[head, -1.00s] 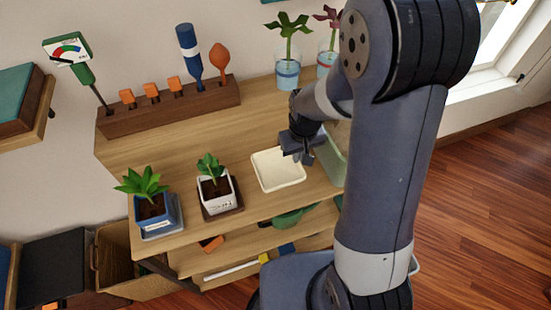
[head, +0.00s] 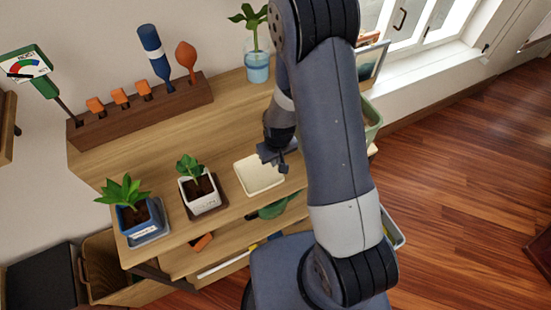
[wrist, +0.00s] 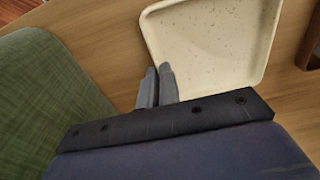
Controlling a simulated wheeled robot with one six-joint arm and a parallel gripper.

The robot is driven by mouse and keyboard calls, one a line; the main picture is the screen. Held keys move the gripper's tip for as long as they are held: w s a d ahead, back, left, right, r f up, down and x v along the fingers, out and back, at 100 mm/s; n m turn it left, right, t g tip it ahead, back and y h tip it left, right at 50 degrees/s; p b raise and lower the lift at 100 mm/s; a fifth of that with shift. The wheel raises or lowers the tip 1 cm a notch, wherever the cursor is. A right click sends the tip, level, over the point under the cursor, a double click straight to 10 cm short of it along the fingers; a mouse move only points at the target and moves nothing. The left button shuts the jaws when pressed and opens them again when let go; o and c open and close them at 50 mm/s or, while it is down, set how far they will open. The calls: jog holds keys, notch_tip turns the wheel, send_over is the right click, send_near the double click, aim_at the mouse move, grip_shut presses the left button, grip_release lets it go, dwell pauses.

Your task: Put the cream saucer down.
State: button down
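The cream saucer (head: 260,176) is a shallow, square dish with rounded corners. In the head view it lies level at the wooden top (head: 225,125), right of the white pot; I cannot tell whether it touches the wood or hangs just above it. My gripper (head: 279,165) is at its right rim. In the wrist view the two fingers (wrist: 157,86) are close together, one over the inside of the saucer (wrist: 215,40) and one outside, with the rim between them. The fingertips' contact is partly hidden.
A white pot (head: 201,196) and a blue pot (head: 140,218), both with plants, stand left of the saucer. A dark wooden tool rack (head: 150,108) and a glass with a plant (head: 257,68) stand behind. A green container (head: 371,117) is right, partly behind my arm.

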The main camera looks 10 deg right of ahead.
jog(key=shift+f, duration=0.2)
jog(key=c, duration=1.6)
grip_release()
jog(key=shift+c, duration=0.2)
notch_tip(320, 180, up, 12)
jog(key=s+b, duration=0.1)
jog(key=shift+d+b, duration=0.2)
jog(key=shift+b, duration=0.1)
